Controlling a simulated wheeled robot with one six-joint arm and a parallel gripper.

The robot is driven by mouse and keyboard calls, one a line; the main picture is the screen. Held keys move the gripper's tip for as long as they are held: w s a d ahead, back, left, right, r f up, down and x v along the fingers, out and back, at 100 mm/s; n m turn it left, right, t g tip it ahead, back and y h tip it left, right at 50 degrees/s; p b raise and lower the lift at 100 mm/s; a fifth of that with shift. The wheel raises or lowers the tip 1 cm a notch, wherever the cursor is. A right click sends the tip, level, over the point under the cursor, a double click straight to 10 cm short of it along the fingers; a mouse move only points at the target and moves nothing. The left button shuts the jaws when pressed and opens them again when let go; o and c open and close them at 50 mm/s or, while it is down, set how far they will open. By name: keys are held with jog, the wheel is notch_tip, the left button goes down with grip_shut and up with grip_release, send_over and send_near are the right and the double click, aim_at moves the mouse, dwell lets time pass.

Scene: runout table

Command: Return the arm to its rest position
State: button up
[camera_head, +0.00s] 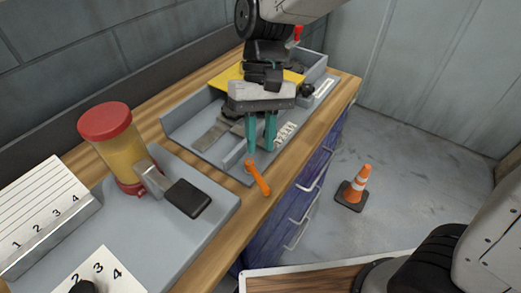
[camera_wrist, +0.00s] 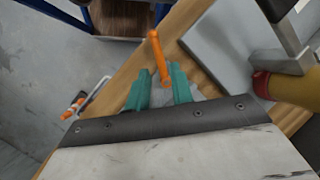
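My gripper (camera_head: 261,148) hangs above the front corner of the far grey tray (camera_head: 178,128). Its two teal fingers are apart with nothing between them that I can make out in the head view. An orange stick-like thing (camera_head: 258,178) lies just below and in front of the fingertips, at the tray's corner and the wooden table edge. In the wrist view my gripper (camera_wrist: 160,80) shows its fingers spread, and the orange thing (camera_wrist: 157,52) shows just past the tips, its near end lined up with the gap. My arm reaches in from the top.
A traffic cone (camera_head: 358,187) stands on the floor beside the blue drawers (camera_head: 300,190).

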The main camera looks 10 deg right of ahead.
dwell(0.5)
jog(key=s+d+r+m+t, duration=0.1)
jog(key=s+d+r+t, duration=0.1)
jog(key=d, duration=0.5)
jog(key=s+d+r+m+t, duration=0.1)
jog(key=s+d+r+t, duration=0.1)
jog(key=s+d, duration=0.3)
jog(key=s+d+r+m+t, duration=0.1)
jog(key=s+d+r+t, duration=0.1)
jog(key=d, duration=0.9)
jog(key=shift+s+r+h, duration=0.35)
jog(key=shift+s+h, duration=0.05)
jog(key=shift+s, duration=0.3)
